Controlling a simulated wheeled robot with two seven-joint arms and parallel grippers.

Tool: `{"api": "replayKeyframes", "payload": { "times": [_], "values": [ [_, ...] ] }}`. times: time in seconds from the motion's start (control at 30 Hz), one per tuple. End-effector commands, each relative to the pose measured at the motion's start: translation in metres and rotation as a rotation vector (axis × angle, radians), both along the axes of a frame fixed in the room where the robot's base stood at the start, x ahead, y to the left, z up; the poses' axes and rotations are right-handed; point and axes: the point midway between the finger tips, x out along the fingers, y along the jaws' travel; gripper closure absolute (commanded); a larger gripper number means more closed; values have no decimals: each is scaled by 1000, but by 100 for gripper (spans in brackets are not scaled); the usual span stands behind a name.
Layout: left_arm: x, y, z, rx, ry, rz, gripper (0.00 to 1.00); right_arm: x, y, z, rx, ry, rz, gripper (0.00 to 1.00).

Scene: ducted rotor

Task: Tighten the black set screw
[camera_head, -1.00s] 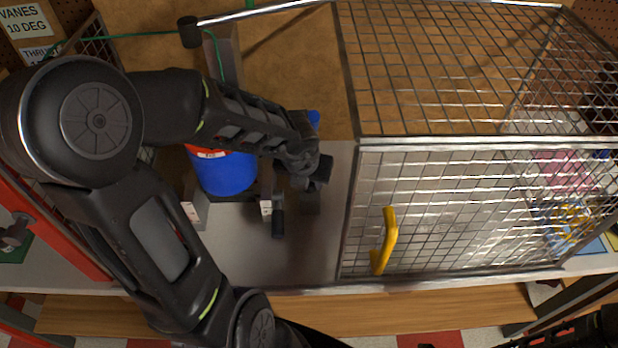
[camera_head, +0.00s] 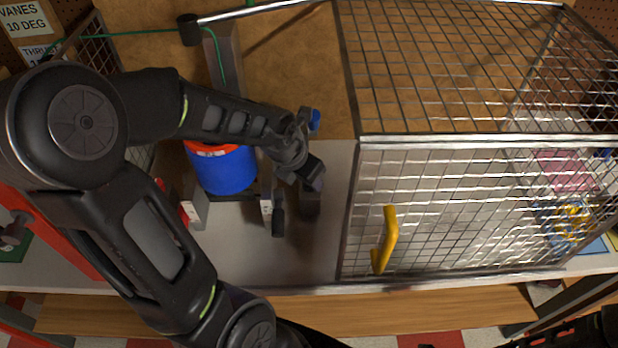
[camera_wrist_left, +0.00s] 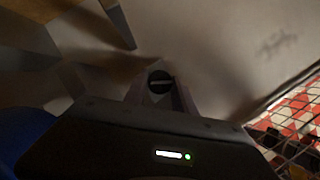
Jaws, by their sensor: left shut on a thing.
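In the left wrist view, a round black head with a pale slot (camera_wrist_left: 160,82), which looks like the black set screw, sits between the tips of my left gripper (camera_wrist_left: 160,90). The fingers are shut on its sides. In the head view, my left gripper (camera_head: 314,180) points down and right, just right of the blue cylinder with a red-orange rim (camera_head: 228,170). The screw is hidden there by the gripper. My right gripper is out of view; only a dark part of my right arm shows at the bottom right corner.
A wire mesh cage (camera_head: 450,205) with a yellow handle (camera_head: 388,240) stands close to the right of my gripper. The grey bench front (camera_head: 270,268) is clear.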

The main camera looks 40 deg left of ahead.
Motion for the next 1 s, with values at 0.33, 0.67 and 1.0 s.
{"api": "replayKeyframes", "payload": {
  "times": [0.33,0.67,1.0],
  "values": [
    [3,0,-8,-1,-12,-334,100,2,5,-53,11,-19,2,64],
    [3,2,-7,1,-9,-649,100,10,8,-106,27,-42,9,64],
    [3,3,-3,2,-3,-902,100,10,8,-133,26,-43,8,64]
  ]
}}
